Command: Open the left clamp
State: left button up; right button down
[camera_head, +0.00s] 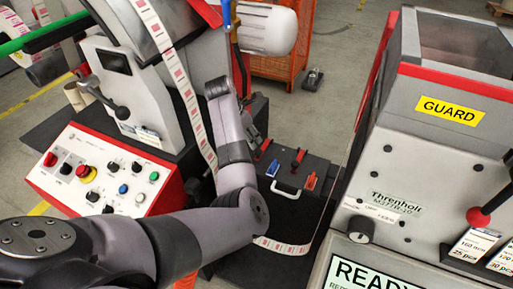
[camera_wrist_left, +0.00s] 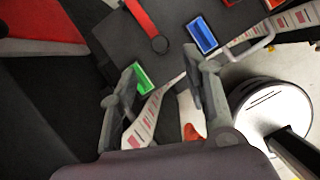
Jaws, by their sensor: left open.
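A dark splicing box (camera_head: 318,170) carries a blue lever (camera_head: 272,168) on its left, an orange-red lever (camera_head: 311,181) on its right and a red-tipped bar (camera_head: 298,158) between them. In the wrist view the blue lever (camera_wrist_left: 201,35) lies above my gripper's right finger, apart from it. A green lever (camera_wrist_left: 143,78) sits just beyond the left finger; I cannot tell which lever is the left clamp. My left gripper (camera_head: 257,137) is partly hidden by its arm in the head view; in the wrist view (camera_wrist_left: 160,95) it is open with nothing gripped. My right gripper is not in view.
A label strip (camera_head: 208,150) runs down past my arm and shows between the fingers in the wrist view (camera_wrist_left: 155,112). A white handle (camera_head: 286,191) is near the blue lever. A button panel (camera_head: 110,175) is at left, a grey guarded machine (camera_head: 420,165) at right.

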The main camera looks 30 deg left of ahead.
aim_at(257, 150)
pick_arm(q)
jog(key=x, duration=0.8)
jog(key=shift+w+f, duration=0.25)
jog(key=shift+f, duration=0.4)
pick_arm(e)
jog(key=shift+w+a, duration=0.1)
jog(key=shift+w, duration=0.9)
pick_arm(q)
jog(key=shift+d, duration=0.1)
jog(key=shift+c, duration=0.3)
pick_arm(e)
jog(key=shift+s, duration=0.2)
pick_arm(q)
jog(key=shift+c, duration=0.7)
grip_shut()
